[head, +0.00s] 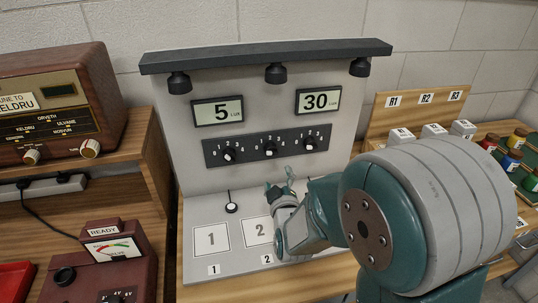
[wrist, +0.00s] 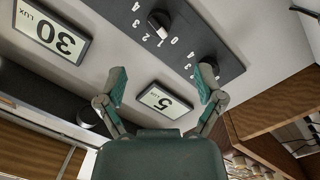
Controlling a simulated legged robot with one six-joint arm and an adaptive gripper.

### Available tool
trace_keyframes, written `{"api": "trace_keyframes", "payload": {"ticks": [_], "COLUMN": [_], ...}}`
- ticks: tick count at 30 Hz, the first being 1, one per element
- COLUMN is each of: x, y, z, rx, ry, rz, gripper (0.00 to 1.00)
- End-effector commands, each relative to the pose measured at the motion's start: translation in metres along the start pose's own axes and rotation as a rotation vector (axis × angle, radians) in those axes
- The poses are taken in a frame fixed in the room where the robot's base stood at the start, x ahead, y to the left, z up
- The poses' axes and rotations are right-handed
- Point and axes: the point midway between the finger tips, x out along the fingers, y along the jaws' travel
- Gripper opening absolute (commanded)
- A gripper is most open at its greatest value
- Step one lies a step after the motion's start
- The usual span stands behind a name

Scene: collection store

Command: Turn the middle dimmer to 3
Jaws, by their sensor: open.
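The dark dimmer panel (head: 268,148) on the grey upright board has three black knobs, each with a small number scale. The left dimmer (head: 228,155) shows in the wrist view (wrist: 205,68), partly behind a finger. The right dimmer (head: 309,143) shows only in the head view. My gripper (head: 279,184) is below the panel in the head view. In the wrist view its green-padded fingers (wrist: 162,84) are wide apart, with nothing between them.
Two displays above the knobs read 5 lux (head: 218,111) and 30 lux (head: 318,101). Lamps hang from the dark top bar (head: 265,55). Numbered white cards (head: 211,239) lie on the base. A wooden radio (head: 60,105) stands left; several coloured jars (head: 515,140) stand right.

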Motion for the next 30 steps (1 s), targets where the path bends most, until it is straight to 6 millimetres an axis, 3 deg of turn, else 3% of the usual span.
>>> {"api": "trace_keyframes", "payload": {"ticks": [7,21,30], "x": [0.01,0.091,0.109], "y": [-0.003,-0.001,0.001], "z": [0.0,-0.002,-0.003], "rx": [-0.029,-0.028,-0.027], "ry": [0.025,0.024,0.023], "rz": [0.03,0.028,0.028], "gripper": [0.86,0.86,0.86]}}
